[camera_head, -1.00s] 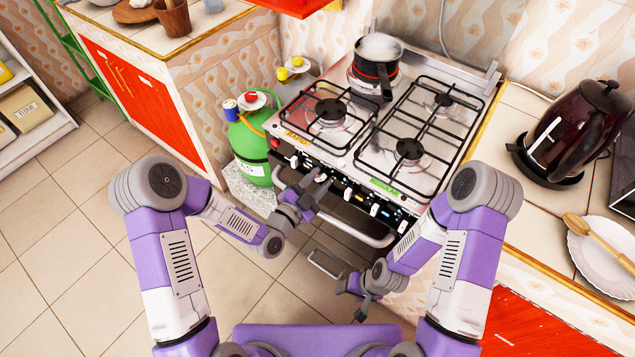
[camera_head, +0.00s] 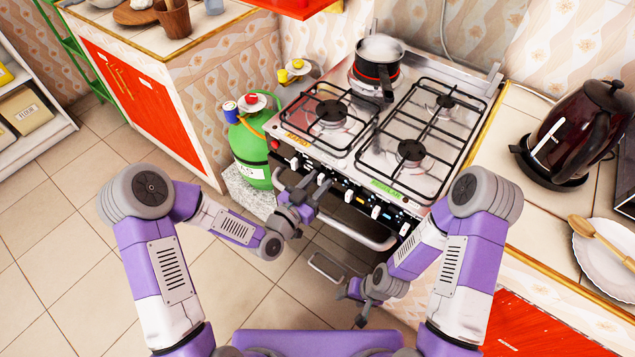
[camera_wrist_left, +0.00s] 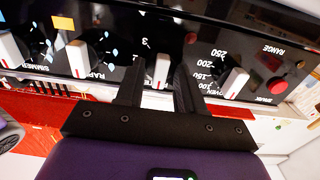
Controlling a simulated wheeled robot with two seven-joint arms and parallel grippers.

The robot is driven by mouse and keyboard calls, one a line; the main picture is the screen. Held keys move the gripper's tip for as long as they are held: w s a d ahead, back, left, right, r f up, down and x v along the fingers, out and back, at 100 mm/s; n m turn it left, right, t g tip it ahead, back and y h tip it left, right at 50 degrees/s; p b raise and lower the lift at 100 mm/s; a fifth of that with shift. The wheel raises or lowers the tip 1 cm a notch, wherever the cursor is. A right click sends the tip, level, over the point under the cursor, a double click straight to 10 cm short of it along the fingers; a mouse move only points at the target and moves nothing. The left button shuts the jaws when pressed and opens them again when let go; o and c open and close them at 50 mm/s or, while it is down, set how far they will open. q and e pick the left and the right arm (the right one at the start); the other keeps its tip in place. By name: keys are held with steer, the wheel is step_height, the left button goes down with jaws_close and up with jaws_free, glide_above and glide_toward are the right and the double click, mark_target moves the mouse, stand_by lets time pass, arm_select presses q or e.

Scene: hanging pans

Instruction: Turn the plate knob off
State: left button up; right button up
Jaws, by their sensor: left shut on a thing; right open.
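A row of white knobs runs along the black front panel (camera_wrist_left: 110,28) of the stove. In the left wrist view, one white knob (camera_wrist_left: 160,70) with a red mark sits between the two dark fingers of my left gripper (camera_wrist_left: 158,82), near a printed "3". My left gripper is shut on this knob; it also shows at the panel in the head view (camera_head: 317,187). The head view hides most of the held knob. Neighbouring knobs stand on both sides, one by "RAPID" (camera_wrist_left: 78,58) and one by a temperature scale (camera_wrist_left: 235,82). My right gripper (camera_head: 352,308) is open and empty, low before the stove.
A pan (camera_head: 379,62) stands on the stove's back-left burner, with its handle toward the front. A green gas cylinder (camera_head: 252,150) stands left of the stove. A bar handle (camera_head: 358,234) runs below the panel. A kettle (camera_head: 580,130) and plate (camera_head: 603,250) are on the right counter.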

arm_select(q)
steer(key=shift+f, duration=0.1)
stand_by(0.4)
steer(key=o, duration=1)
steer(key=p+v, duration=0.1)
steer(key=v, duration=0.6)
steer(key=shift+s+a, duration=0.2)
steer(key=shift+s, duration=0.05)
steer(key=s+a+f+n+g+y+p, duration=0.1)
steer(key=s+f+n+g+y+p, duration=0.15)
steer(key=f+g, duration=0.2)
steer(key=s+a+f+n+g+y+p, duration=0.1)
steer(key=s+f+n+g+y+p, duration=0.15)
steer(key=f, duration=0.35)
steer(key=s+a+f+n+g+p, duration=0.1)
steer(key=s+g, duration=0.1)
steer(key=s, duration=0.1)
steer(key=s+a+f+n+g+y+p, duration=0.1)
steer(key=s+f+n+g, duration=0.1)
steer(key=s, duration=0.2)
steer(key=s+a+f+n+g+p, duration=0.1)
steer(key=s+n+g, duration=0.1)
steer(key=s+g, duration=0.1)
steer(key=shift+s+f, duration=0.35)
steer(key=shift+s, duration=0.4)
